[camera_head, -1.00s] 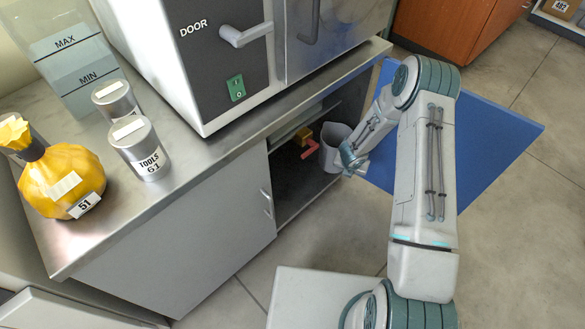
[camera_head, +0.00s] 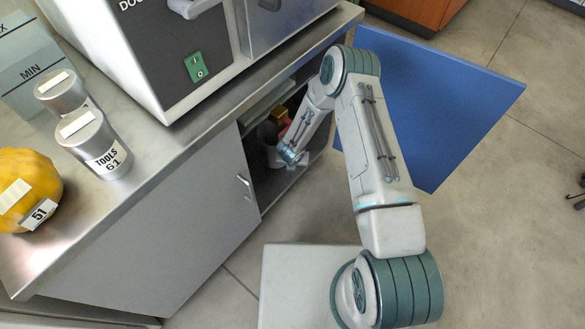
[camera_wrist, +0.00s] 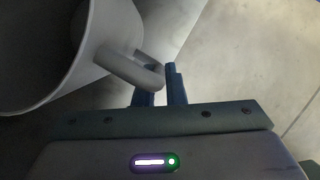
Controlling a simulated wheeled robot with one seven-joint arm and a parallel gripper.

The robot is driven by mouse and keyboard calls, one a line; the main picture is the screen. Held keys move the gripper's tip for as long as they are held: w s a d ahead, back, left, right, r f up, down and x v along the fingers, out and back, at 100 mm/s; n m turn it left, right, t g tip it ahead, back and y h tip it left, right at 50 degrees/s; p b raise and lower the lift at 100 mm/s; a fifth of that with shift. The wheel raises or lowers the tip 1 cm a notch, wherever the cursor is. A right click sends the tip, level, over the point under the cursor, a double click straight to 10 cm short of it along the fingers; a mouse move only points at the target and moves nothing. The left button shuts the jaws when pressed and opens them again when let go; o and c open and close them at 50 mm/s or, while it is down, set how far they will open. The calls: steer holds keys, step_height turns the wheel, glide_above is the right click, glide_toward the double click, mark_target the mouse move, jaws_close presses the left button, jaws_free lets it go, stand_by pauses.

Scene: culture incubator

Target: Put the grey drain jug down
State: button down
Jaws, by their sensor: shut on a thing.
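The light grey drain jug (camera_head: 273,157) is in the open lower compartment of the cabinet, partly hidden behind my forearm. In the wrist view the jug (camera_wrist: 50,98) fills the upper left, and its loop handle reaches between my fingers. My gripper (camera_wrist: 160,84) is shut on that handle. In the head view my gripper (camera_head: 290,154) is at the cabinet opening, beside the jug. The jug's base is hidden, so I cannot tell whether it touches the compartment floor.
The open blue door (camera_head: 440,100) stands right of my arm. The steel worktop (camera_head: 160,165) overhangs the compartment and carries the incubator (camera_head: 150,50) and tool canisters (camera_head: 95,145).

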steer(key=shift+f+b, duration=0.8)
steer(key=shift+f, duration=1.3)
steer(key=shift+f+b, duration=0.1)
steer(key=shift+b, duration=0.2)
steer(key=c, duration=1.5)
jaws_free()
